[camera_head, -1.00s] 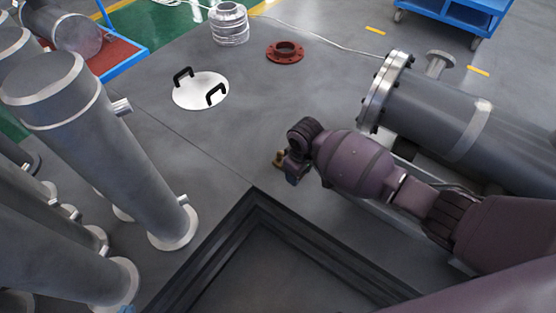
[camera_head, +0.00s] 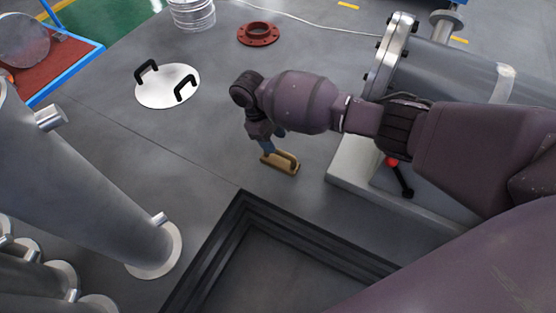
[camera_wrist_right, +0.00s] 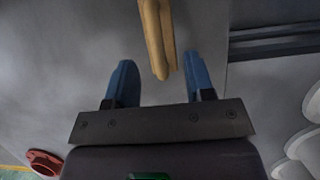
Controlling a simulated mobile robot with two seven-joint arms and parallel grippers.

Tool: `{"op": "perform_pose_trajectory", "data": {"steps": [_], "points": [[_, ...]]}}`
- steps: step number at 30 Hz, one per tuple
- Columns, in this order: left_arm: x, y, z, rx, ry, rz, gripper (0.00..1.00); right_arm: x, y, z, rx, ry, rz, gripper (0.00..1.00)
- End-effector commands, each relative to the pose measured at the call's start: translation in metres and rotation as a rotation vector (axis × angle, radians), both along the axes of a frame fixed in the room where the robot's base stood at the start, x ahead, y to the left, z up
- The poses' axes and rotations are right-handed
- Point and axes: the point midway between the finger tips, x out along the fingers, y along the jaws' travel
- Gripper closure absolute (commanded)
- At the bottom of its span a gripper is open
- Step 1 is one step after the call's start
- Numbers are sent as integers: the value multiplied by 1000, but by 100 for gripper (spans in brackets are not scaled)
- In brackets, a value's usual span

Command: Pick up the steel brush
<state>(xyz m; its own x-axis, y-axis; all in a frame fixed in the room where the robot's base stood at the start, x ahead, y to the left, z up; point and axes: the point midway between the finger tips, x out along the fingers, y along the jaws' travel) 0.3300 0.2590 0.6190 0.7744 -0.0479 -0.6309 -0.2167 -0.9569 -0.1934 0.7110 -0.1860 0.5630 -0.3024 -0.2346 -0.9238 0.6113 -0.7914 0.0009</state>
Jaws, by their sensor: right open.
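The steel brush (camera_head: 281,162) lies on the grey floor near the corner of the recessed pit, with its tan wooden handle showing. In the right wrist view the tan handle (camera_wrist_right: 158,40) reaches down from the top edge, in line with the gap between the fingers. Its bristles cannot be made out. My right gripper (camera_head: 268,148) is just above and beside the brush in the head view. Its blue fingers (camera_wrist_right: 160,78) are spread apart with nothing held between them. My left gripper is not in view.
A dark square pit (camera_head: 270,270) lies in front of the brush. A grey flanged shell (camera_head: 440,70) and a red-knobbed lever (camera_head: 398,175) stand at right. A white lid (camera_head: 167,88) and a red flange (camera_head: 258,34) lie behind. Grey pipes (camera_head: 90,190) stand at left.

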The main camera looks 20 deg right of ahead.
Motion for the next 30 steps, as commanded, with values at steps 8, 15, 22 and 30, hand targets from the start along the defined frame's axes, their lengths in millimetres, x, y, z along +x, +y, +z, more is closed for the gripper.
{"op": "perform_pose_trajectory", "data": {"steps": [8,15,22,30], "points": [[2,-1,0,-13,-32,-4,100,-9,-7,-31,0,5,1,51],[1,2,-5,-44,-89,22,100,-16,-16,-64,-1,12,2,51],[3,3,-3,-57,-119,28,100,-18,-19,-73,0,2,1,51],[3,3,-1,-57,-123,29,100,-17,-20,-71,0,-1,0,59]]}}
